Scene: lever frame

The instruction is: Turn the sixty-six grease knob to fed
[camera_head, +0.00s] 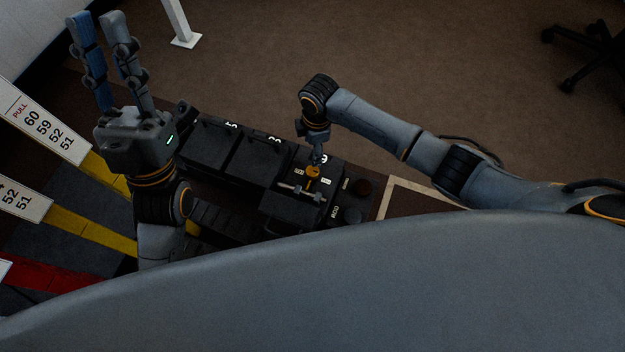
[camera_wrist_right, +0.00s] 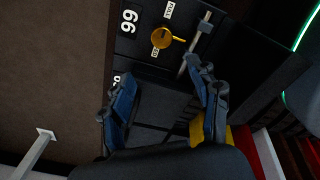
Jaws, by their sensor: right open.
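The yellow grease knob (camera_wrist_right: 161,38) sits on a black panel beside a "66" label (camera_wrist_right: 129,20) in the right wrist view. A stubby pointer extends from it to the right, between two small white labels too small to read surely. The knob also shows in the head view (camera_head: 313,172), just below my right gripper (camera_head: 317,157). In the right wrist view the blue fingers of my right gripper (camera_wrist_right: 160,75) are apart and empty, short of the knob. My left gripper (camera_head: 97,20) is open and empty at upper left, fingers pointing up.
A metal bar lever (camera_head: 300,191) lies close to the knob. Black lever housings (camera_head: 210,145) run to the left. Dark round knobs (camera_head: 363,187) stand at the right. White numbered plates (camera_head: 40,120) are at far left. Open floor (camera_head: 430,60) lies beyond.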

